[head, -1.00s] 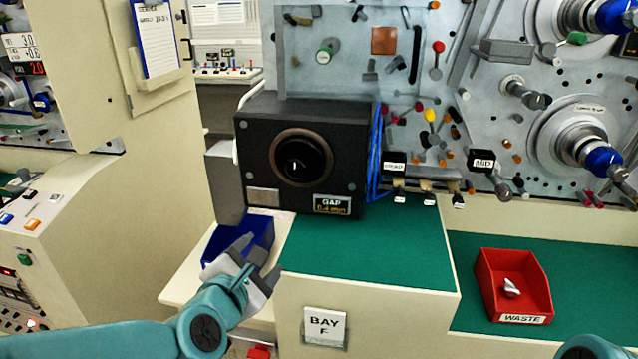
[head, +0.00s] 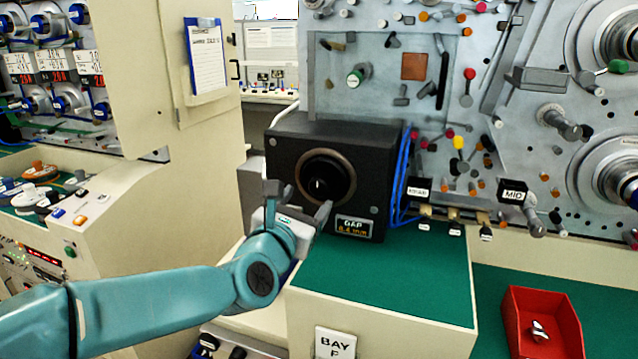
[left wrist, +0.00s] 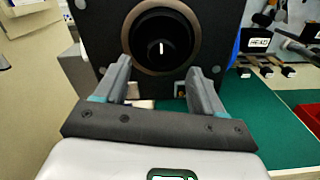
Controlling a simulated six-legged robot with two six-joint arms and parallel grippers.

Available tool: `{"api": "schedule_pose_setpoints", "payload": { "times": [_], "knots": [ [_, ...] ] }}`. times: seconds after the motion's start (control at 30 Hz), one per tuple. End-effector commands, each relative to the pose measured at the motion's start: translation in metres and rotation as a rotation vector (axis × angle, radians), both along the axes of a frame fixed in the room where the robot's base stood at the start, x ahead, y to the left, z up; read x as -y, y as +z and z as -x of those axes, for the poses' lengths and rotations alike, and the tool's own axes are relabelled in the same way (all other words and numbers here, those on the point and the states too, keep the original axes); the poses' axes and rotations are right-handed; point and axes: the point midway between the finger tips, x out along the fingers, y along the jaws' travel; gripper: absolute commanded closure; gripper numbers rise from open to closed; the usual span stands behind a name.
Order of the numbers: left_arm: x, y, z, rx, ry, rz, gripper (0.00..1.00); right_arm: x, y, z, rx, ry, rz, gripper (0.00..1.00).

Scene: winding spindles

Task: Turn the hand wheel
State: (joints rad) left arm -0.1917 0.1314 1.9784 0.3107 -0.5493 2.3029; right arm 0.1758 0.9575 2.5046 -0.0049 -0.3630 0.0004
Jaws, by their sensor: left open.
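The hand wheel (head: 325,177) is a round black knob with a white mark, set in a brown ring on the front of a black box (head: 380,165). In the left wrist view the wheel (left wrist: 161,45) stands ahead of my fingers, its white mark pointing straight up. My left gripper (head: 298,203) is open and empty, just in front of the box, at the wheel's lower left. In the left wrist view its two fingers (left wrist: 160,82) are spread, below and to either side of the wheel, with no contact visible. My right gripper is not in view.
A label reading GAP (head: 355,225) is on the box's lower right. Blue cables (head: 400,175) hang at its right side. The green bench top (head: 400,275) is clear in front. A red waste bin (head: 543,325) stands at the right. A cream cabinet door (head: 160,110) is at the left.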

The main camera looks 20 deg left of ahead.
Motion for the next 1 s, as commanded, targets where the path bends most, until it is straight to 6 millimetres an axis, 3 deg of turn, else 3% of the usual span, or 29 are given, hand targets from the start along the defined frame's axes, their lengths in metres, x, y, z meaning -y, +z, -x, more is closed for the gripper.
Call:
{"api": "schedule_pose_setpoints", "payload": {
  "times": [0.1, 0.3, 0.7, 0.87, 1.0],
  "knots": [
    [0.002, 0.002, -0.027, -0.003, 0.0, -0.001, 0.31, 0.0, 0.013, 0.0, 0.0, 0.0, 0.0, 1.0],
    [0.005, 0.001, -0.056, 0.0, -0.002, -0.001, 0.31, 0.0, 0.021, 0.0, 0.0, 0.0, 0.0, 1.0],
    [0.007, 0.0, -0.064, 0.0, -0.001, 0.0, 0.31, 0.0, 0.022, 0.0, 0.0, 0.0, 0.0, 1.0],
    [0.007, 0.0, -0.064, 0.0, -0.002, -0.001, 0.83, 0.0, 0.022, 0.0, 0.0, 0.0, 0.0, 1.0],
    [0.007, 0.0, -0.064, 0.0, -0.002, -0.001, 0.87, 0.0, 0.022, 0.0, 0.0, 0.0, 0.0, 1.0]
  ]
}}
